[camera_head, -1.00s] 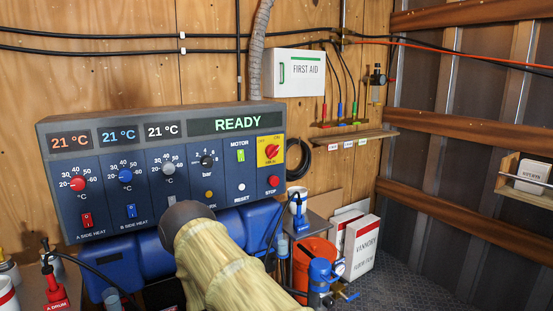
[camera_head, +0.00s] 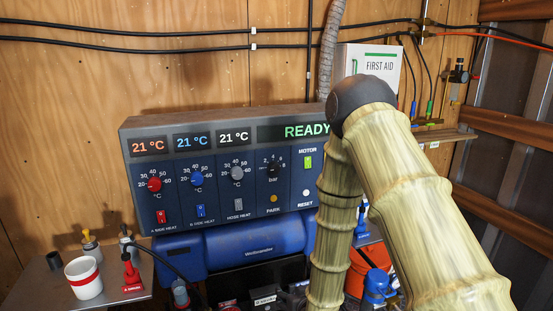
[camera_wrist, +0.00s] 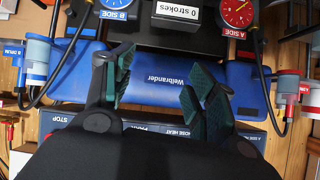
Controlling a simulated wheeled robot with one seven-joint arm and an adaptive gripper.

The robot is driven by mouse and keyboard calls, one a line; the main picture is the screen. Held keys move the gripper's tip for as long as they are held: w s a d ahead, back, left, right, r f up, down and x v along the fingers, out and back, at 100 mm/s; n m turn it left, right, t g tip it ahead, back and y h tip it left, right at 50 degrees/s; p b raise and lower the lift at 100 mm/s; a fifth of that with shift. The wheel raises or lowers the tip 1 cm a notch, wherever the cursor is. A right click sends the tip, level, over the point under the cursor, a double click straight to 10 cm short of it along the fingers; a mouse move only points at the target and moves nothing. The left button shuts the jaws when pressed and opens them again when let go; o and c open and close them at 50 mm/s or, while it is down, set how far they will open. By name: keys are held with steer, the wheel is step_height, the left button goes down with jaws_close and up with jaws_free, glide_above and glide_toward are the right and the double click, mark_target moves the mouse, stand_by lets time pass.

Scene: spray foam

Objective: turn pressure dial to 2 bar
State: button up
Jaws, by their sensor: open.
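The pressure dial (camera_head: 273,167) is a small black knob marked "bar" on the dark control panel (camera_head: 215,206), right of the grey hose heat knob in the head view. Its exact setting is too small to read. My gripper (camera_wrist: 160,82) shows in the wrist view with its two green-padded fingers spread and nothing between them. It is over the blue cylinder (camera_wrist: 168,68) below the panel. The panel's lower edge labels appear upside down there, and the dial is hidden. In the head view my gripper is not visible; my arm crosses the panel's right side.
Red (camera_head: 154,184), blue (camera_head: 197,179) and grey (camera_head: 237,173) knobs stand left of the dial. Switches sit below them. A side shelf holds a white cup (camera_head: 83,280). Red and blue gauges (camera_wrist: 238,11) and hoses lie near my gripper. A first aid box (camera_head: 385,66) hangs behind my arm.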

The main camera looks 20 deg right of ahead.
steer(key=w+d+r+t+p, duration=0.15)
steer(key=w+r, duration=0.25)
steer(key=r, duration=0.4)
steer(key=w+a+r+t+p, duration=0.15)
steer(key=w+r, duration=0.25)
steer(key=r, duration=0.4)
steer(key=m+t+p, duration=0.1)
steer(key=t+p, duration=0.1)
steer(key=t, duration=0.2)
glide_toward(275, 170)
steer(key=shift+h, duration=0.3)
steer(key=w+p, duration=0.1)
steer(key=w, duration=0.1)
steer(key=w+p, duration=0.3)
steer(key=w, duration=0.2)
steer(key=shift+r, duration=0.3)
steer(key=shift+w+f+p, duration=0.15)
steer(key=shift+w+p, duration=0.3)
steer(key=shift+w, duration=0.35)
steer(key=c, duration=1.1)
